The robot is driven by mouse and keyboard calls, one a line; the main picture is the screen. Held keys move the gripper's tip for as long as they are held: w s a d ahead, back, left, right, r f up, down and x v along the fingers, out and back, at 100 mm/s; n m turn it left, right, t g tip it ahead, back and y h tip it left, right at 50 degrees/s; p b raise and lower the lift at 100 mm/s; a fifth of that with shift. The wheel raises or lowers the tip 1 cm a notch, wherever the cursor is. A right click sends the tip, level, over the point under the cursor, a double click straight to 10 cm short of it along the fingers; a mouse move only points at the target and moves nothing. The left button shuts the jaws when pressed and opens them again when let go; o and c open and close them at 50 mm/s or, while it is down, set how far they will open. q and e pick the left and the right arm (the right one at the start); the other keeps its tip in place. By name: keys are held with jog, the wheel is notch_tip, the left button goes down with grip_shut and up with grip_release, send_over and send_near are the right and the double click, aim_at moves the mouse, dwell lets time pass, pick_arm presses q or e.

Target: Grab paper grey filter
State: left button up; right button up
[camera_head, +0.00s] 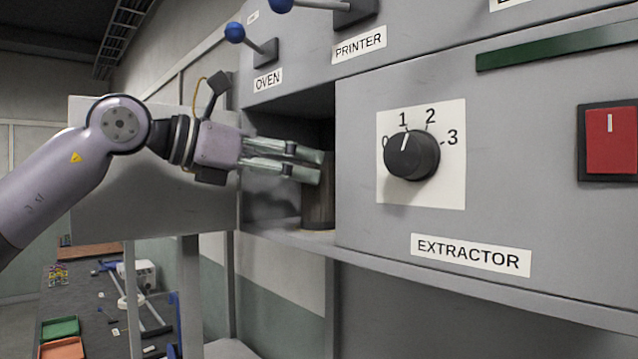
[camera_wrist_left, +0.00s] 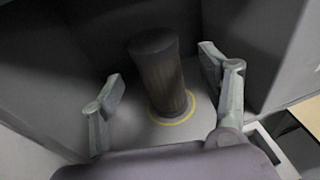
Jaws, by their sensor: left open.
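The paper grey filter (camera_wrist_left: 160,78) is a dark grey-brown cylinder. In the left wrist view it stands upright on a yellow ring on the floor of an open compartment. In the head view its lower part shows (camera_head: 318,200) inside the compartment, partly hidden by my fingers and the panel edge. My left gripper (camera_head: 320,166) reaches into the compartment from the left. In the left wrist view its two fingers (camera_wrist_left: 165,88) are open, one on each side of the filter, with gaps visible between fingers and filter. My right gripper is not in view.
To the right is the extractor panel with a black knob (camera_head: 411,155) and a red switch (camera_head: 611,140). Blue-tipped levers (camera_head: 235,32) stick out above. A lower bench (camera_head: 90,310) with trays is at the bottom left.

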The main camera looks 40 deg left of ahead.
pick_arm(q)
jog(key=p+x, duration=0.2)
jog(key=x, duration=0.2)
jog(key=shift+w+r+p, duration=0.1)
jog(key=shift+w+p, duration=0.2)
jog(key=shift+p, duration=0.05)
jog(key=shift+w, duration=0.3)
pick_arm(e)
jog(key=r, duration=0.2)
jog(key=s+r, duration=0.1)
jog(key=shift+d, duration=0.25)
pick_arm(q)
jog(key=shift+s, duration=0.1)
jog(key=shift+c, duration=0.9)
jog(key=c, duration=1.2)
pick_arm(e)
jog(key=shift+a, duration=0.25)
